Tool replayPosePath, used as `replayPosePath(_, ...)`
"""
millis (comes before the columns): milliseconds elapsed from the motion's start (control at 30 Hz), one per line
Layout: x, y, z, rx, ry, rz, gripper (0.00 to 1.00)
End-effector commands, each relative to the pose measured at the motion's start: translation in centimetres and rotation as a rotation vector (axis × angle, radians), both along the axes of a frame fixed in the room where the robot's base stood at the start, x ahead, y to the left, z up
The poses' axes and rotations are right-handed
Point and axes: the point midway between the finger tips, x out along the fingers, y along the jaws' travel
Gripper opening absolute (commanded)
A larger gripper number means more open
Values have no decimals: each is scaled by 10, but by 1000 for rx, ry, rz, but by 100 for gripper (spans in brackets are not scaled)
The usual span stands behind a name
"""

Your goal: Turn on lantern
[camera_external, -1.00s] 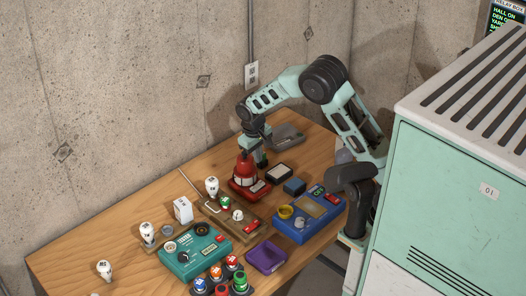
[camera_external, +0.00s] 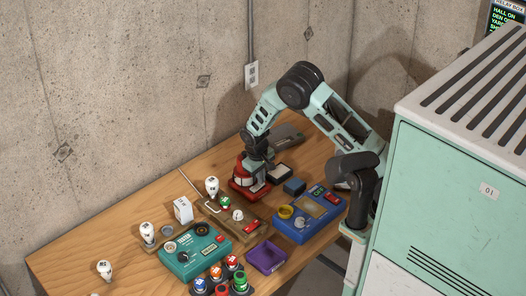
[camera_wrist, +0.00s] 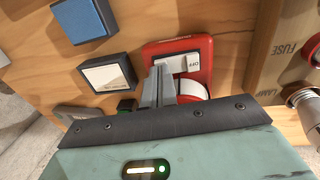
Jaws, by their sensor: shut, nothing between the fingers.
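The red lantern (camera_external: 239,162) with a white band stands on the wooden table, partly hidden by my arm. In the wrist view its red base (camera_wrist: 207,50) carries a white rocker switch (camera_wrist: 190,63) with a small label that appears to read OFF. The lantern's white part (camera_wrist: 190,90) shows beside the fingers. My gripper (camera_wrist: 159,72) is shut and empty, its fingertips at the near edge of the switch; I cannot tell if they touch it. In the external view my gripper (camera_external: 262,172) is low, at the right side of the lantern.
A black box with a white top (camera_external: 280,174) and a blue block (camera_external: 294,187) stand close to the right of the lantern. A brown fuse and lamp board (camera_external: 242,226), a blue meter (camera_external: 306,222), a teal box (camera_external: 193,254) and a purple tray (camera_external: 266,257) lie in front.

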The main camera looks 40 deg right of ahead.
Motion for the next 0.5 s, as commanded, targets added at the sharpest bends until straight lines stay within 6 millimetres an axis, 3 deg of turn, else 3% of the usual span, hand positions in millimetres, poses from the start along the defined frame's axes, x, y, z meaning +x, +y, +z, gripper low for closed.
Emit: replayPosePath(500,-2,-7,-11,88,7,-4,0)
